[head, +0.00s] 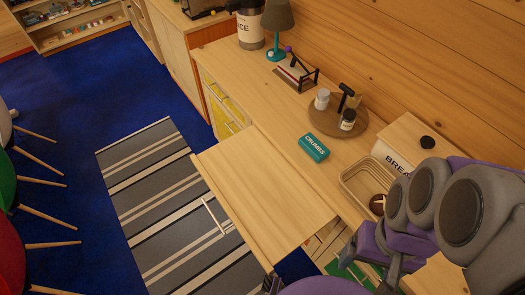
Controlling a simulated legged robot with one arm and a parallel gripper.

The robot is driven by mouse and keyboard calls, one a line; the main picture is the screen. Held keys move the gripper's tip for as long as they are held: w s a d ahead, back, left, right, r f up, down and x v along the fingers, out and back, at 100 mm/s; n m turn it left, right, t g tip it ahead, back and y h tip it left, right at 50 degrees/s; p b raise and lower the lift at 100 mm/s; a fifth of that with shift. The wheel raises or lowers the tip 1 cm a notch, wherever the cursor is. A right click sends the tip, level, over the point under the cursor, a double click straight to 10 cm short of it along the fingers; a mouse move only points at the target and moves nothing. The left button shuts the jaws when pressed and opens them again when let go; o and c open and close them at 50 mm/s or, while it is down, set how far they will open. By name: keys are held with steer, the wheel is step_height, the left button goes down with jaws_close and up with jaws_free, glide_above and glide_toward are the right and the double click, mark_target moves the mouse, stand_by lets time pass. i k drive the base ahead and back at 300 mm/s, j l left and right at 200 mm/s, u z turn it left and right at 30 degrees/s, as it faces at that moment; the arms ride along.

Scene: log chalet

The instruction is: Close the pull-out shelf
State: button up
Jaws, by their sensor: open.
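The pull-out shelf (265,190) is a flat light-wood board. It sticks out from the long wooden counter toward the lower left, over the striped rug. A pale bar handle (214,216) stands off its front edge. My gripper (368,266) is at the lower right, beyond the shelf's right side and apart from the handle. It looks open and empty. My purple and grey arm partly hides it and the counter's near end.
The counter holds a teal box (314,148), a round tray (325,119) with jars, a wicker basket (355,190), a bread box (400,150) and a lamp (277,22). Chairs (25,180) stand at the left. The striped rug (150,185) before the shelf is clear.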

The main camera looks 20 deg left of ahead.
mark_target(273, 208)
steer(key=k+j+u, duration=0.1)
steer(key=u, duration=0.3)
steer(key=j+u, duration=0.2)
steer(key=u, duration=0.25)
steer(key=k+j+u, duration=0.1)
steer(key=u, duration=0.3)
